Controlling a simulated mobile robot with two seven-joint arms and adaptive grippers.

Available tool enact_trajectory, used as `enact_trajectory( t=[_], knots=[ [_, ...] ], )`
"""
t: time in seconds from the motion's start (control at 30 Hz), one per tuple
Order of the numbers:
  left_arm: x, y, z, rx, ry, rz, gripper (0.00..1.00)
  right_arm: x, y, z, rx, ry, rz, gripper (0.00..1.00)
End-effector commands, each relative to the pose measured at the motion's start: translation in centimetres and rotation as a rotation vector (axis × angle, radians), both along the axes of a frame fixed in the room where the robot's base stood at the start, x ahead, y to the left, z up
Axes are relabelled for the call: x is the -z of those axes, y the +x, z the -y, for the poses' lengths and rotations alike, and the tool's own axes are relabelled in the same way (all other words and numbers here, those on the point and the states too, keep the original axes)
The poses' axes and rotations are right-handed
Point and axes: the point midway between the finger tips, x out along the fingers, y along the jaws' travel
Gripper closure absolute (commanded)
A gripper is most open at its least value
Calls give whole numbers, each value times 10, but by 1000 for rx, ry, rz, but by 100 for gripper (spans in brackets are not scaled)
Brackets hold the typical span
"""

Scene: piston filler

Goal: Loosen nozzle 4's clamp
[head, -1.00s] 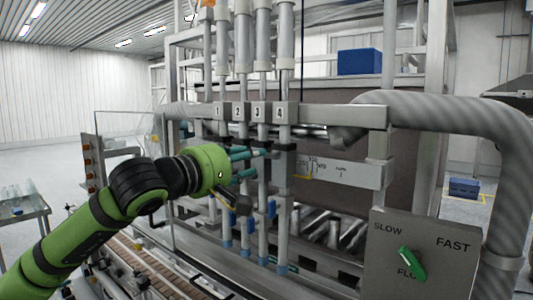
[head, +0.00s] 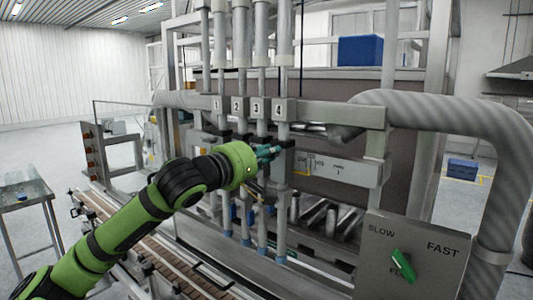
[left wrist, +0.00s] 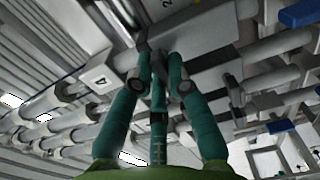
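My left gripper (head: 273,151) has teal fingers and is in front of nozzles 3 and 4, close to the clamp. In the left wrist view its fingertips (left wrist: 159,66) stand apart, near a dark grey part; contact cannot be told. My right gripper is out of view.
Nozzles 1 to 3 stand close on the left under the crossbar (head: 340,115). A speed panel (head: 425,235) with a green knob stands at front right, beside a thick curved pipe (head: 497,170). A conveyor (head: 125,235) runs below my arm.

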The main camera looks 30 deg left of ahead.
Motion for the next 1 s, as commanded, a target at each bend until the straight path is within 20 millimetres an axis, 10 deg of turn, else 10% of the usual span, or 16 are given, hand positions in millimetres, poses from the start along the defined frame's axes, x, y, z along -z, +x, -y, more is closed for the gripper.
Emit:
enact_trajectory(
  t=[1.0],
  knots=[
    [5,0,-2,0,-538,-42,100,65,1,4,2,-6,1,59]
  ],
)
